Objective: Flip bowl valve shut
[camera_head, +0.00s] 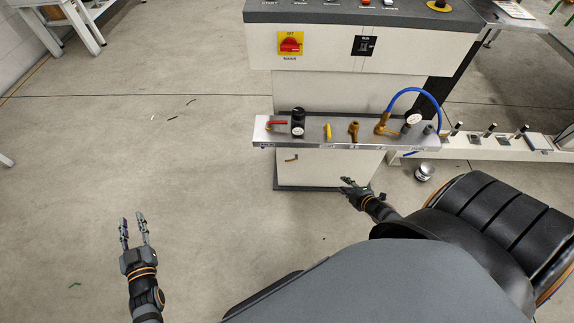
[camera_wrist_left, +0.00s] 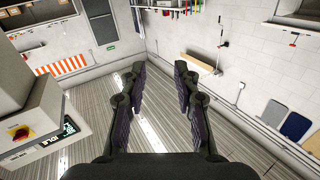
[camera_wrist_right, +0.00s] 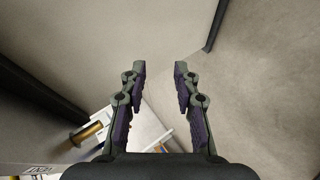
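A grey valve shelf (camera_head: 300,143) juts from the front of the machine in the head view. It carries a red-handled valve (camera_head: 277,123) at its left end, a yellow lever (camera_head: 327,131) and brass fittings (camera_head: 353,131) in the middle. The shelf labels are too small to tell which one is the bowl valve. My right gripper (camera_head: 346,184) is open and empty, below and in front of the shelf. In the right wrist view a brass fitting (camera_wrist_right: 86,133) shows at lower left, apart from its fingers. My left gripper (camera_head: 132,218) is open and empty, left of the machine over bare floor.
A blue hose (camera_head: 408,91) arches over the shelf's right end. A red and yellow rotary switch (camera_head: 290,44) sits on the cabinet above. A small metal pot (camera_head: 424,171) stands on the floor at right. The floor between my left gripper and the machine is clear.

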